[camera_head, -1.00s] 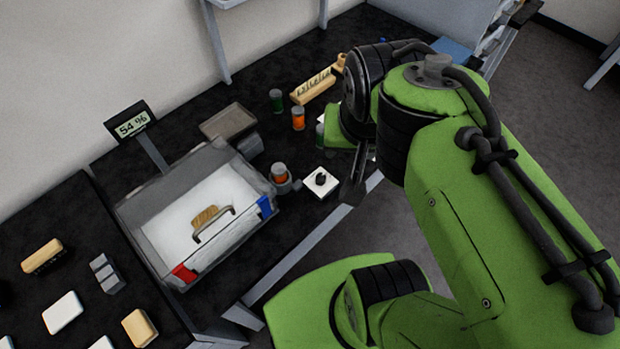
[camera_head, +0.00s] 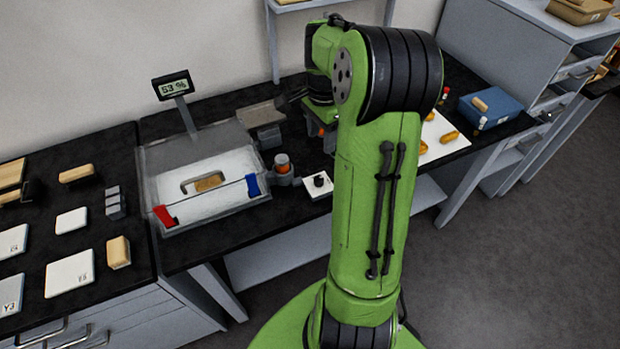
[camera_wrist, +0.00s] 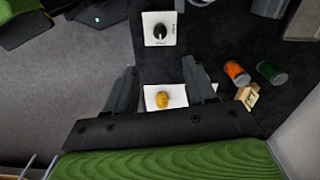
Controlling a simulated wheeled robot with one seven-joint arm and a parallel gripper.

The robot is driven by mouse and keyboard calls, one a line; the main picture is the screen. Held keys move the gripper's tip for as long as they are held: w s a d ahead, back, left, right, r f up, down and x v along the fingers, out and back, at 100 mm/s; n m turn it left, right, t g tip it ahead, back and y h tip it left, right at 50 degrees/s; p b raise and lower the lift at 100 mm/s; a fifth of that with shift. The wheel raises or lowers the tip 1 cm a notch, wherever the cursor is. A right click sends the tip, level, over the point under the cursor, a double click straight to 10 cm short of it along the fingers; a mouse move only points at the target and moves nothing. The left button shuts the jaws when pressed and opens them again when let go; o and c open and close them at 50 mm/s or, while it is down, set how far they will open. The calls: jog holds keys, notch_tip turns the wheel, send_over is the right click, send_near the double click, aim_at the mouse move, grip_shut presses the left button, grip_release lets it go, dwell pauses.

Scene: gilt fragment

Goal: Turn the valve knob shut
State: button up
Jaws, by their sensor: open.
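The valve knob is a small black knob (camera_head: 319,180) on a white plate (camera_head: 311,192) at the table's front edge, right of the clear box. In the wrist view the black knob (camera_wrist: 160,32) sits on its white plate (camera_wrist: 150,41) at the top, beyond my fingertips. My gripper (camera_wrist: 160,72) is open, its two dark fingers apart with nothing held. It is not touching the knob. A yellow lump (camera_wrist: 165,99) on a white card shows between the fingers, below them. In the head view my arm hides most of the gripper.
The clear box (camera_head: 162,168) has a handle, red and blue clips and a tan fragment inside. A display (camera_head: 172,86) reads 53 %. An orange-topped jar (camera_head: 282,163) stands beside the knob. Orange (camera_wrist: 236,72) and green (camera_wrist: 271,71) jars lie right of my fingers.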

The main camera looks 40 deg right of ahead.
aim_at(319, 178)
notch_tip(319, 178, down, 15)
jog(key=b, duration=0.2)
jog(key=shift+w+f+b, duration=0.1)
jog(key=shift+f+b, duration=0.05)
jog(key=shift+b, duration=0.2)
jog(key=shift+c, duration=0.2)
grip_shut()
